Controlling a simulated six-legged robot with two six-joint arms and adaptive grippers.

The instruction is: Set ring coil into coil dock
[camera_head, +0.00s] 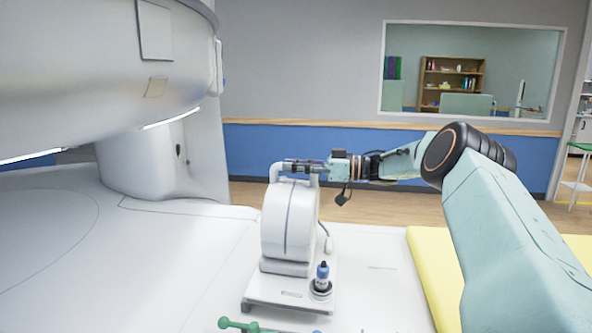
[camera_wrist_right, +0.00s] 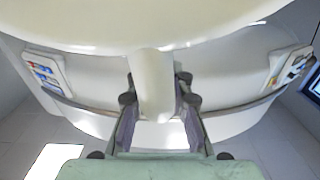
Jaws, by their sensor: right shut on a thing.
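The ring coil (camera_head: 289,222) is a thick white upright ring with a dark line down its face and a handle on top. My right gripper (camera_head: 299,167) reaches in from the right and is shut on that handle. In the right wrist view, the pale handle (camera_wrist_right: 153,85) stands between the two fingers (camera_wrist_right: 157,108). The coil dock (camera_head: 270,294) is a white base plate with a raised cradle, directly under the coil. The coil's lower edge meets the cradle in the picture; I cannot tell whether it is fully seated. My left gripper is out of view.
A blue-capped bottle (camera_head: 322,273) stands in a round holder on the dock plate's right. A green rod with a ball end (camera_head: 226,323) lies at the front. The large white magnet (camera_head: 90,75) overhangs the left. A yellow pad (camera_head: 428,262) lies right, with clear white surface between.

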